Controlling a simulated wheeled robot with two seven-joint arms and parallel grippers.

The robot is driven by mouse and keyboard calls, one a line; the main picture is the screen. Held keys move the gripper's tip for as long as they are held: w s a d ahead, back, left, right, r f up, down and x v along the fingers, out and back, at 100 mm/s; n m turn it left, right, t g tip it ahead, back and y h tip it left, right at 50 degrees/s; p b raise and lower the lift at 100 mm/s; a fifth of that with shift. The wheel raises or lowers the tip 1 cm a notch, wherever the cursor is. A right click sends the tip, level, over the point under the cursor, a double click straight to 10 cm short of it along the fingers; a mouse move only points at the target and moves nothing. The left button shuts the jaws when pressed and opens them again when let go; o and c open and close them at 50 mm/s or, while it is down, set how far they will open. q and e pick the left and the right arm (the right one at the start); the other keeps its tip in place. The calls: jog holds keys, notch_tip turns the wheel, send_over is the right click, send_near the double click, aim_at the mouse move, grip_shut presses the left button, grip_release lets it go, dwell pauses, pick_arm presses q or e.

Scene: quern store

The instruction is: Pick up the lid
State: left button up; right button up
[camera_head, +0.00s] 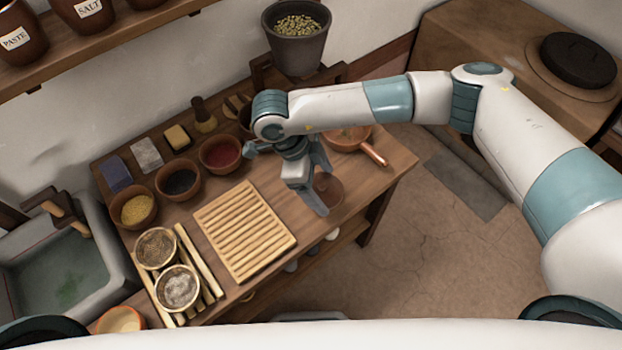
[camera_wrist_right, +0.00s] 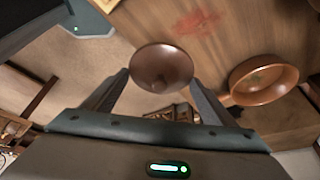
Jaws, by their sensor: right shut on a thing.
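A round brown lid (camera_head: 331,191) is at the right part of the wooden table, partly hidden behind my right gripper. In the right wrist view the lid (camera_wrist_right: 161,68) shows as a dark, shiny disc between the fingertips. My right gripper (camera_head: 318,193) points down and is shut on the lid; it also shows in the right wrist view (camera_wrist_right: 162,88). I cannot tell whether the lid is clear of the tabletop. My left gripper is not in view.
A copper pan (camera_head: 372,152) sits close behind the gripper, handle pointing right. A slatted wooden rack (camera_head: 243,232) lies left of it. Several bowls, including a red-filled one (camera_head: 220,154), line the table. A grey bucket (camera_head: 297,50) stands behind. A dark round cover (camera_head: 578,60) is far right.

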aim_at(339, 201)
jog(key=s+d+r, duration=0.1)
jog(key=s+d+b, duration=0.1)
jog(key=shift+s+r, duration=0.35)
jog(key=shift+r, duration=0.05)
jog(key=shift+s+d+r, duration=0.3)
jog(key=shift+s+r, duration=0.05)
jog(key=shift+s, duration=0.05)
jog(key=shift+s+r, duration=0.1)
jog(key=shift+r, duration=0.05)
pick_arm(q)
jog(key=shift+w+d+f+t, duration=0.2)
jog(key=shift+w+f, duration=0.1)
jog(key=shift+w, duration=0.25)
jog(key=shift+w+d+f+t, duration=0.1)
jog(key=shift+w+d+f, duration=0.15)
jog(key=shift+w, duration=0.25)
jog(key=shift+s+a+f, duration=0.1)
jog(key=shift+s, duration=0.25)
pick_arm(e)
jog(key=shift+d, duration=0.1)
jog(key=shift+w+d+r+n+t, duration=0.3)
jog(key=shift+w+d+n, duration=0.05)
jog(key=shift+w+n, duration=0.25)
jog(key=w+d+r+n+t+y, duration=0.4)
jog(key=w+d+r+n, duration=0.7)
jog(key=n, duration=0.7)
jog(key=shift+d+r+n+t+y, duration=0.35)
jog(key=shift+d+r, duration=0.5)
jog(key=shift+r, duration=0.6)
